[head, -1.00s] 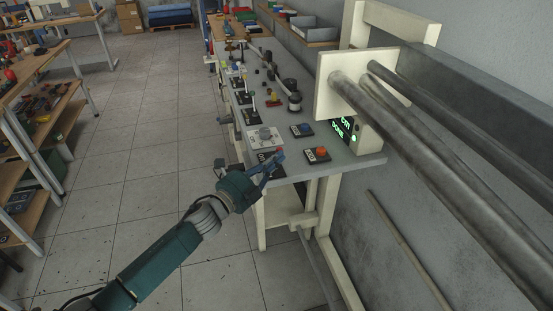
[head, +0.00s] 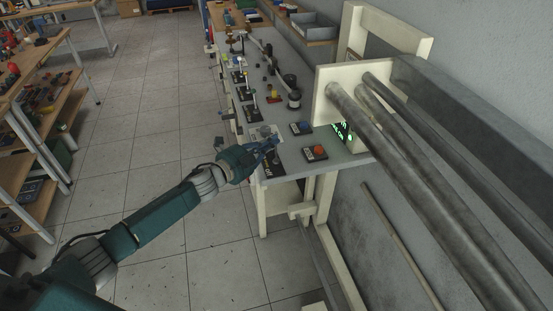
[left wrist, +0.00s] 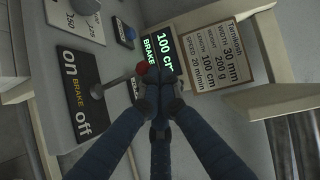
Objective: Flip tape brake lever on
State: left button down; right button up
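The brake lever is a grey stick with a red ball knob (left wrist: 141,68), in the left wrist view. It rises from a black plate (left wrist: 77,80) marked on, BRAKE and off, and leans to the right in that view; I cannot tell which setting it is in. The plate also shows at the near end of the bench in the head view (head: 267,166). My left gripper (left wrist: 159,98) has its dark fingers drawn together, tips right beside the knob. I cannot tell whether they touch it. The knob is not gripped. My right gripper is not in view.
The display (left wrist: 165,55) shows 100 cm and BRAKE in green. A red button (head: 317,150) and a blue button (head: 300,127) sit on the bench beside the lever.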

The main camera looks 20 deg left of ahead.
pick_arm(q)
jog(key=shift+w+a+b, duration=0.25)
jog(key=shift+w+a, duration=0.15)
jog(key=shift+w, duration=0.25)
jog(key=shift+w+a+b, duration=0.25)
jog(key=shift+w+a, duration=0.1)
jog(key=shift+w, duration=0.25)
